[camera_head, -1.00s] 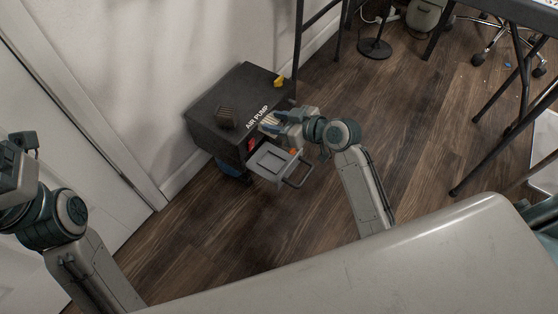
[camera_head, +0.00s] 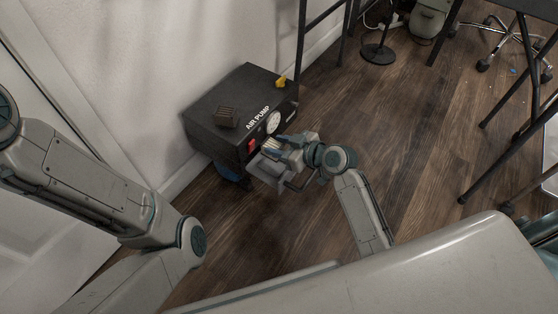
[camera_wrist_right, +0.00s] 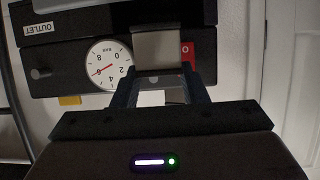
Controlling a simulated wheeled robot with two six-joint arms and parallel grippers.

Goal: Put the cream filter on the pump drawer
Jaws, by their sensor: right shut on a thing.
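The cream filter (camera_head: 271,145) is a small pale ribbed block between the fingers of my right gripper (camera_head: 276,143), which is shut on it. In the right wrist view the filter (camera_wrist_right: 160,46) is a plain greyish block between the fingertips (camera_wrist_right: 162,72). The grey pump drawer (camera_head: 263,174) stands pulled out from the front of the black air pump (camera_head: 222,93). My gripper and the filter are low over the drawer and partly cover it. I cannot tell whether the filter touches it. My left gripper is out of view; only its arm shows.
A dark brown ribbed block (camera_head: 226,117) lies on top of the pump, near a yellow piece (camera_head: 281,80). The pump front has a round gauge (camera_head: 273,122) and a red switch (camera_head: 252,146). Open wooden floor lies to the right; a wall stands behind.

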